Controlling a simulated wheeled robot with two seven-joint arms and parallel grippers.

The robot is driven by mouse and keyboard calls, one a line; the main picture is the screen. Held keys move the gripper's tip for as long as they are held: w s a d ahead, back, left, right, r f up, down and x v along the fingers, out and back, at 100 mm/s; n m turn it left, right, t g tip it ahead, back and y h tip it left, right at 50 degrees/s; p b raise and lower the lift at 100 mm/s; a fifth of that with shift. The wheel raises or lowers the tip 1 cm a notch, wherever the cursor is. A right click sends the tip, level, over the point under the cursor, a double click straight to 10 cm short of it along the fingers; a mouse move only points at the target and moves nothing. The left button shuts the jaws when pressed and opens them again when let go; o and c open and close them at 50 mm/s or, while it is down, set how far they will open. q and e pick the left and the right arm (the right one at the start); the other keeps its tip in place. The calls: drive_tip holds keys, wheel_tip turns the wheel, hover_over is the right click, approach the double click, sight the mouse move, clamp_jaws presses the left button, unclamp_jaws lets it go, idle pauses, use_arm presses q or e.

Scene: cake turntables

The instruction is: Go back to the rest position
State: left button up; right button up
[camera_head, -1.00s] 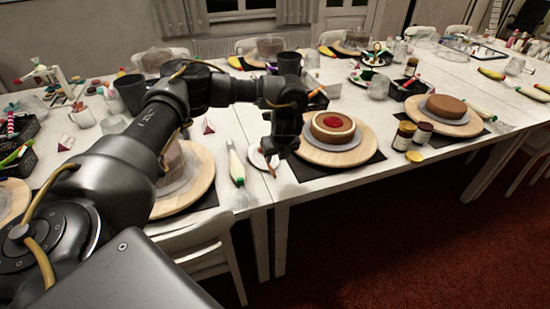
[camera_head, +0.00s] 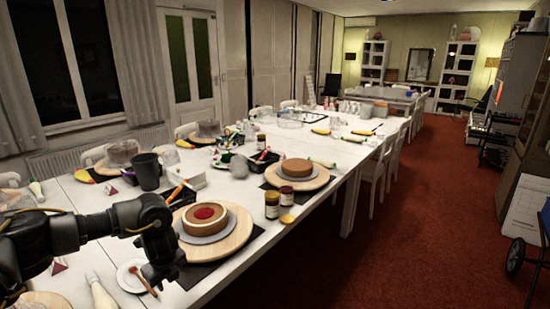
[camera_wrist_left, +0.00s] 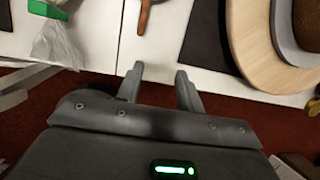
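My left gripper (camera_head: 160,277) hangs low at the table's front edge, beside the cake with a red top (camera_head: 204,216) on its wooden turntable (camera_head: 238,238). In the left wrist view its two fingers (camera_wrist_left: 158,72) are apart with nothing between them. A white saucer (camera_head: 127,282) with a red-brown utensil (camera_head: 143,281) lies just left of it. The utensil's handle (camera_wrist_left: 145,14) shows beyond the fingertips in the left wrist view. My right gripper is in neither view.
The long white table (camera_head: 330,155) runs away to the right with a chocolate cake (camera_head: 296,168), jars (camera_head: 272,205) and a dark cup (camera_head: 147,171). White chairs (camera_head: 376,172) stand along it. The red carpet (camera_head: 420,225) on the right is clear, with a cart and shelves beyond.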

use_arm(q)
drive_tip(key=s+d+f+n+h, duration=0.1)
drive_tip(key=d+f+n+h, duration=0.45)
drive_tip(key=d+f, duration=1.25)
drive_tip(key=s+d+f+n+t+h, duration=0.1)
drive_tip(key=s+d+f+n, duration=0.15)
drive_tip(key=f, duration=0.35)
drive_tip(key=s+d+f+n+h, duration=0.1)
drive_tip(key=s+f+n+h, duration=0.2)
drive_tip(key=f, duration=0.4)
drive_tip(key=s+a+f+n+y, duration=0.2)
drive_tip(key=s+a+f+n, duration=0.2)
drive_tip(key=s+f, duration=0.5)
drive_tip(key=s+a+f+n+y, duration=0.25)
drive_tip(key=s+f, duration=0.45)
drive_tip(key=s, duration=0.5)
drive_tip(key=s+a+f+n+g+y, duration=0.1)
drive_tip(key=s+a+f, duration=0.1)
drive_tip(key=s, duration=0.6)
drive_tip(key=s+a+f+n+y, duration=0.1)
drive_tip(key=s+a+f+n, duration=0.1)
drive_tip(key=s, duration=0.7)
drive_tip(key=s+a+f+n+g, duration=0.1)
drive_tip(key=s+a, duration=0.3)
drive_tip(key=s, duration=0.5)
drive_tip(key=shift+f+n+g+y, duration=0.3)
drive_tip(key=shift+f+n+y, duration=0.05)
drive_tip(key=shift+f+y, duration=0.1)
